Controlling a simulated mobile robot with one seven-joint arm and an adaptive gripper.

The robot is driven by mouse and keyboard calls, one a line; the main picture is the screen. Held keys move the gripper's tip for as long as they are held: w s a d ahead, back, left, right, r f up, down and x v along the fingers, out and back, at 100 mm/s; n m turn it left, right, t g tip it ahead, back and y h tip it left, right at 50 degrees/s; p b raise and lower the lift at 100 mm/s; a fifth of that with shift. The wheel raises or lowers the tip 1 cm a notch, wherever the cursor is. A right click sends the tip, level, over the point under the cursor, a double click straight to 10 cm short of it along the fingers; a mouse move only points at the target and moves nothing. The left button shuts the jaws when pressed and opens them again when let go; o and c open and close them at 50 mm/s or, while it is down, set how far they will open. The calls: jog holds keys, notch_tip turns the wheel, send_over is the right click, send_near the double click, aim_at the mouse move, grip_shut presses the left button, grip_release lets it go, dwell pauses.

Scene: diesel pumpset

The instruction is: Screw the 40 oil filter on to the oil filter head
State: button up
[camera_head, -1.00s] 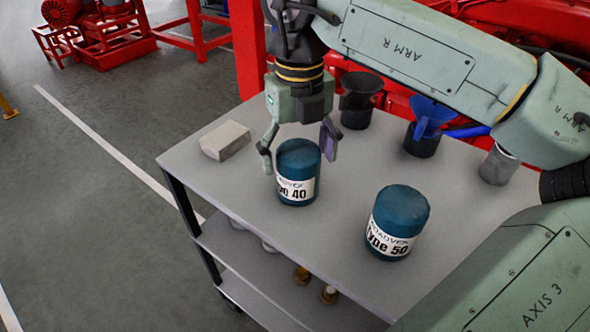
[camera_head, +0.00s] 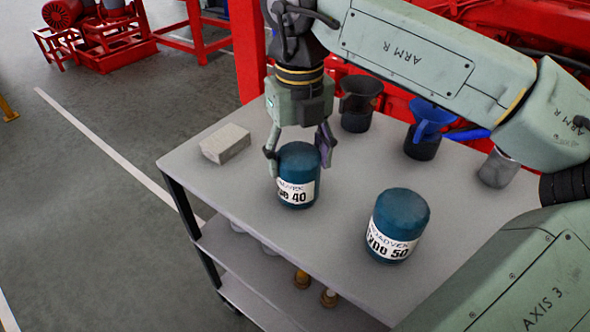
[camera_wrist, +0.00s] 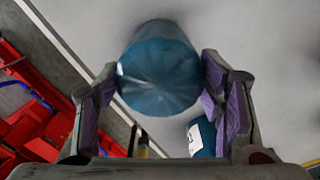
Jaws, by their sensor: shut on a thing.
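The 40 oil filter (camera_head: 297,178) is a blue-green can with a white label reading 40, standing upright on the grey cart top. My gripper (camera_head: 299,150) is over it from above, with a finger on each side, shut on its upper part. In the wrist view the same filter (camera_wrist: 158,72) sits between the purple finger pads of my gripper (camera_wrist: 160,90). A second blue-green filter, marked 50 (camera_head: 397,225), stands upright to the right. It shows partly in the wrist view (camera_wrist: 201,138). I cannot make out the oil filter head in these views.
The cart top (camera_head: 240,190) also holds a pale block (camera_head: 225,144), a dark jug (camera_head: 359,101), a jug with a blue funnel (camera_head: 428,125) and a grey cup (camera_head: 498,168). Red machinery (camera_head: 395,100) stands behind. Small brass-coloured parts (camera_head: 302,279) are on the lower shelf.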

jog(key=shift+r+p, duration=1.05)
jog(key=shift+r, duration=0.5)
